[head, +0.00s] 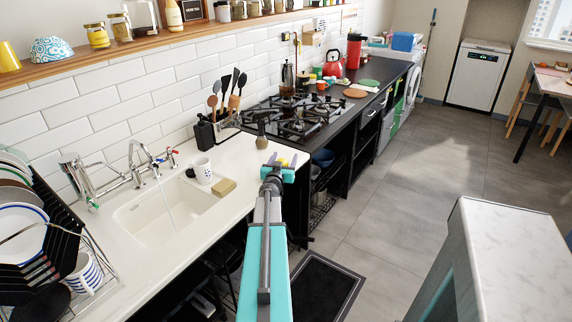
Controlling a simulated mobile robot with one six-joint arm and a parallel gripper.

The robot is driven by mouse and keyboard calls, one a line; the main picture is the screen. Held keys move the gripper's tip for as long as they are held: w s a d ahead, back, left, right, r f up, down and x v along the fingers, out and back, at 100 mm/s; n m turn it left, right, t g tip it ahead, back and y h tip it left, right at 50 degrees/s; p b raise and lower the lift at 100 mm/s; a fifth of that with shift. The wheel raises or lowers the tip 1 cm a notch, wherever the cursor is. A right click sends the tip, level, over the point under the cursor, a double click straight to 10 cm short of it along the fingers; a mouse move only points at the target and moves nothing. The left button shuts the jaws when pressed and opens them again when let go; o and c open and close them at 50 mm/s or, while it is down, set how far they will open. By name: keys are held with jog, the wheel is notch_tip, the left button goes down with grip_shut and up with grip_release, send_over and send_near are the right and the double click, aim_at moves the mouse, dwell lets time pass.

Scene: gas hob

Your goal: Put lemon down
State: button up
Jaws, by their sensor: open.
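A small yellow lemon (283,161) shows at the end of my arm, over the front edge of the white counter (236,210), just short of the gas hob (288,121). My gripper (284,166) is open right at the lemon, with its teal fingers around or just in front of it. The fingers and wrist hide part of the lemon. I cannot tell whether it rests on the counter or touches a finger.
A white spotted mug (201,170) and a sponge-like block (223,188) stand by the sink (160,215), left of my gripper. A utensil holder (208,132) stands behind. A pale marble-topped unit (515,240) is at right, with free floor between.

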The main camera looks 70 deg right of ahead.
jog(key=shift+c, duration=0.4)
jog(key=c, duration=1.2)
notch_tip(320, 180, up, 10)
jog(key=p, duration=0.3)
jog(key=shift+p, duration=0.4)
